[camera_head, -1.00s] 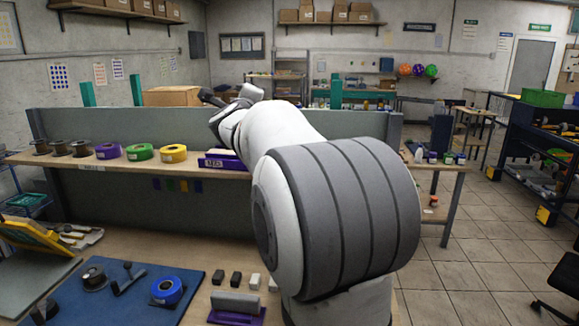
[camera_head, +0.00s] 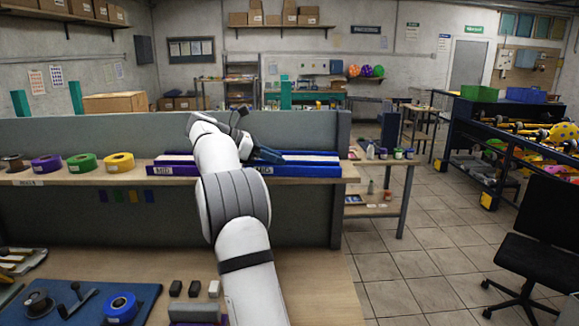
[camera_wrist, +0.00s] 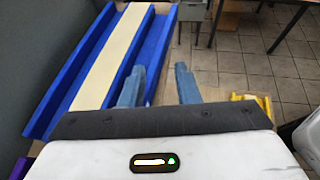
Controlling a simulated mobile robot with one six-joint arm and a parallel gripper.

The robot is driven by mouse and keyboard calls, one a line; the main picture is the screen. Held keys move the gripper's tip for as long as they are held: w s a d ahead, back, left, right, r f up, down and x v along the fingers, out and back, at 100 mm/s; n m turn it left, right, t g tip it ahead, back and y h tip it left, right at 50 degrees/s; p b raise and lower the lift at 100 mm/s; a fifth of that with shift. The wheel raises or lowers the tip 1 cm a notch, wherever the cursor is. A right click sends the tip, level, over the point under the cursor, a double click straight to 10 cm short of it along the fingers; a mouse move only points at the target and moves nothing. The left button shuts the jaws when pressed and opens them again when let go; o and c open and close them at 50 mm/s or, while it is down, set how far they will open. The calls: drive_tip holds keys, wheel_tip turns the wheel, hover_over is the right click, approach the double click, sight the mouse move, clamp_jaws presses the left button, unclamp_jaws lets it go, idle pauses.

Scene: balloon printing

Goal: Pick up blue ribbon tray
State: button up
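The blue ribbon tray (camera_head: 312,170) lies on the raised shelf at its right end, with a pale strip along its length. In the wrist view the long blue tray (camera_wrist: 157,38) runs from lower left to upper middle, with the cream strip inside. My gripper (camera_wrist: 160,67) is open with nothing between its fingers. Its left finger overlaps the tray's right wall in the picture; its right finger is over the floor beyond the tray. I cannot tell whether it touches. In the head view my gripper (camera_head: 275,156) is above the left part of the tray, and my arm hides its left end.
A purple tray (camera_head: 172,168) lies left of the blue one. Yellow, green and purple rolls stand farther left on the shelf (camera_head: 140,178). A grey panel (camera_head: 70,135) rises behind. A black chair (camera_head: 535,245) and open floor are at the right.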

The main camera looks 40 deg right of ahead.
sight(295, 164)
drive_tip(key=p+x, duration=0.2)
drive_tip(key=x, duration=0.5)
drive_tip(key=shift+w, duration=0.1)
drive_tip(key=shift+c, duration=0.6)
clamp_jaws()
